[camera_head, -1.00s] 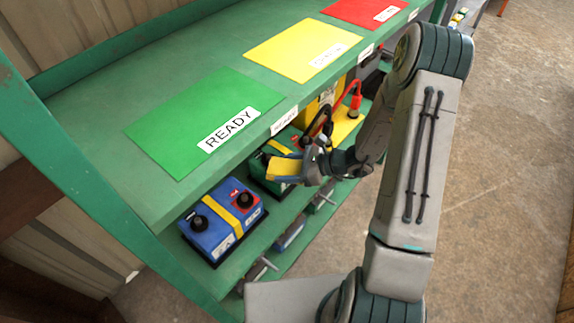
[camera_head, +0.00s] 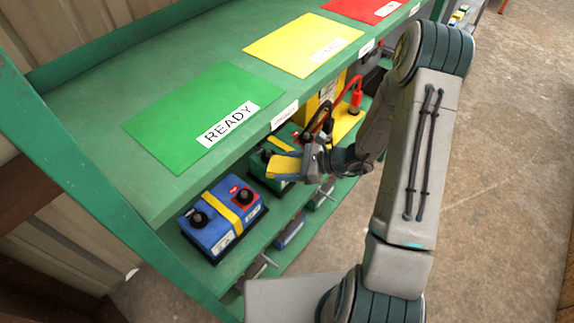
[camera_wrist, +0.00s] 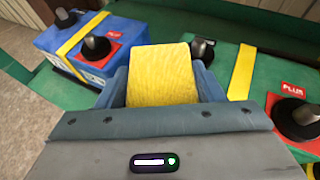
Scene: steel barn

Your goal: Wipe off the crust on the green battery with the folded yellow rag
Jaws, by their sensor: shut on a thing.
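My gripper (camera_head: 296,166) is shut on the folded yellow rag (camera_head: 284,167), which also fills the space between the fingers in the wrist view (camera_wrist: 162,76). The green battery (camera_head: 259,162) stands on the lower shelf, partly hidden behind the rag and gripper. In the wrist view the green battery (camera_wrist: 223,66) is at right, with a yellow strap, a red patch and two dark terminals. The rag is beside its left terminal (camera_wrist: 203,50); I cannot tell whether they touch. No crust can be made out on the terminals.
A blue battery (camera_head: 222,222) with a yellow strap stands left of the green one. The green upper shelf (camera_head: 190,85) overhangs them, bearing green, yellow and red mats. A yellow charger (camera_head: 346,122) with a red clamp stands beyond. Tools lie on a lower level.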

